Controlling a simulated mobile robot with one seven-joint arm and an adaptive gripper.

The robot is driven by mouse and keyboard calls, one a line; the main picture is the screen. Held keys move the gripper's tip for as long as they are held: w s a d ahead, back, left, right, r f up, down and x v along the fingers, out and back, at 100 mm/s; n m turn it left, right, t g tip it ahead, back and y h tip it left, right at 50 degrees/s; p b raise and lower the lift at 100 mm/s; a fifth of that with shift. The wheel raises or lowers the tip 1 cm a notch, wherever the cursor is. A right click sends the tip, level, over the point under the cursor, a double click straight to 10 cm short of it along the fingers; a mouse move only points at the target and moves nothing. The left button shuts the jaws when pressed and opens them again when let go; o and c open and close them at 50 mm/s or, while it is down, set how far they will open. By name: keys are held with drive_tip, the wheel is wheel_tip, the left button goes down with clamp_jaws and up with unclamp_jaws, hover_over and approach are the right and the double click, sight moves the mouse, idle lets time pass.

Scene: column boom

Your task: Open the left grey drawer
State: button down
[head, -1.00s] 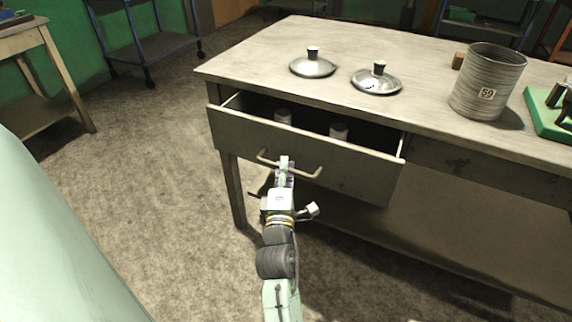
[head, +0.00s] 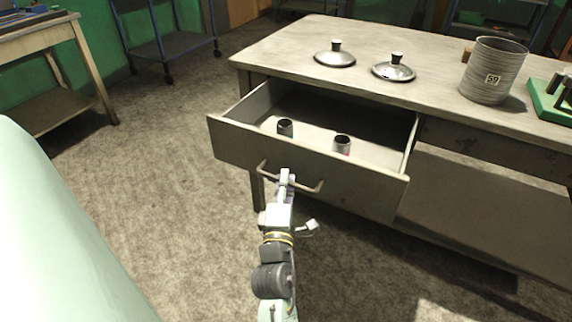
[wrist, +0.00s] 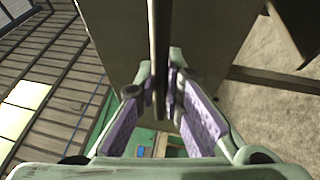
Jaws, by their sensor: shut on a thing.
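The grey drawer (head: 235,146) under the left end of the worktable is pulled well out, and its inside shows. Its bar handle (head: 308,188) runs along the middle of the front panel. My gripper (head: 286,178) is shut on this handle near its middle. In the wrist view the handle (wrist: 158,60) passes between the two purple-padded fingers of my gripper (wrist: 162,100). Two small dark-topped cylinders, one on the left (head: 285,127) and one on the right (head: 342,144), stand inside the drawer near its front.
On the worktable (head: 430,110) are two metal lids (head: 335,57) (head: 394,70), a ribbed grey canister (head: 492,72) marked 59 and a green-based object (head: 552,105). A side table (head: 50,85) and a blue trolley (head: 180,45) stand behind left. The floor (head: 165,170) left of the drawer is clear.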

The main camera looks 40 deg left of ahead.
drive_tip(key=shift+s, duration=0.2)
drive_tip(key=c, duration=1.7)
unclamp_jaws()
